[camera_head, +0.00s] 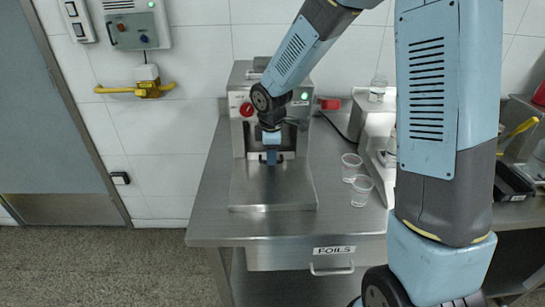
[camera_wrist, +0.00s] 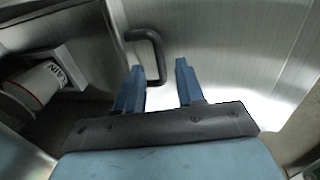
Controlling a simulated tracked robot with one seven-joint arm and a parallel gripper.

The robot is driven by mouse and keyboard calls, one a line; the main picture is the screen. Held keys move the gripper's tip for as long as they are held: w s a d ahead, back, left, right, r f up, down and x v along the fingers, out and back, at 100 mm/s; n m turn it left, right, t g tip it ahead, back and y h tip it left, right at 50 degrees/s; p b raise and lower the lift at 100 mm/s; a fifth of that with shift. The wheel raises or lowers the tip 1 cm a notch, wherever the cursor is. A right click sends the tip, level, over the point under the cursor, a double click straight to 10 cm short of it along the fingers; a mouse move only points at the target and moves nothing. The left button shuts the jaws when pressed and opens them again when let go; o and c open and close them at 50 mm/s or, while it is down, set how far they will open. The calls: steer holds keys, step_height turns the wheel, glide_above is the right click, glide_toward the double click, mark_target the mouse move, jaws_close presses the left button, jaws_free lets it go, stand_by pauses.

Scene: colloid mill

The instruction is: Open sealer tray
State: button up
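The sealer (camera_head: 243,130) is a steel machine on the steel table, with a red knob, a green light and a flat metal base (camera_head: 272,196) at its front. My gripper (camera_head: 271,158) is low in front of the sealer body and hides part of its middle. In the wrist view my gripper (camera_wrist: 159,66) is open, its two blue fingers apart. A dark bent handle (camera_wrist: 158,45) stands on a shiny metal surface, its near end in the gap between the fingertips, closer to the left one. Contact with the fingers cannot be told. The tray's outline is unclear.
A white container marked "PLAIN" (camera_wrist: 38,85) lies at the left of the wrist view. Two clear cups (camera_head: 351,167) stand on the table (camera_head: 215,205) right of the sealer. A drawer marked "FOILS" (camera_head: 300,256) is below. A white device (camera_head: 377,135) stands to the right.

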steer(key=shift+w+f, duration=0.15)
steer(key=shift+f, duration=0.75)
steer(key=shift+c, duration=0.5)
jaws_close()
steer(key=shift+d, duration=0.2)
steer(key=shift+a, duration=0.1)
